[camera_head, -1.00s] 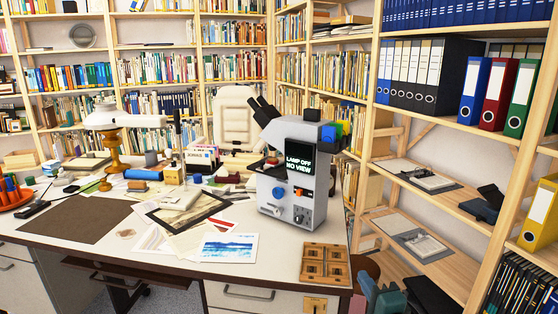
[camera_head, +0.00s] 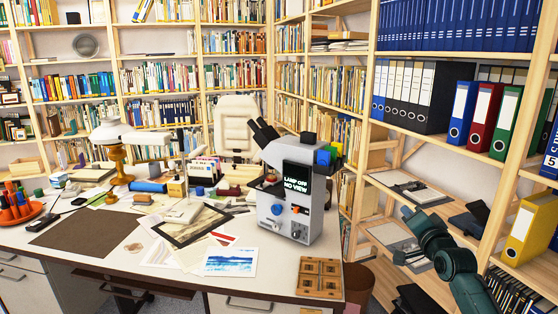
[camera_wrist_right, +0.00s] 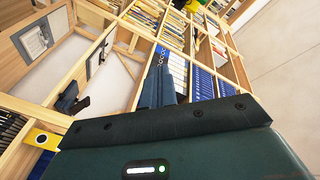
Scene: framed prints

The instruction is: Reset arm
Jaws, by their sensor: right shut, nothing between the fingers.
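My right arm (camera_head: 462,278), dark green, comes in from the lower right in the head view. It bends up in front of the right-hand shelves. My right gripper (camera_head: 408,214) is at its upper end, apart from the desk and holding nothing. In the right wrist view my right gripper (camera_wrist_right: 166,75) shows as two dark fingers closed together, pointing towards the shelves and blue binders. My left gripper is in neither view.
The desk (camera_head: 110,255) carries a grey microscope (camera_head: 291,190), a wooden tray (camera_head: 319,277) and papers. The right shelf unit (camera_head: 440,180) holds binders, including a yellow binder (camera_head: 531,229), close to my right arm. A dark device (camera_head: 468,222) lies on a shelf.

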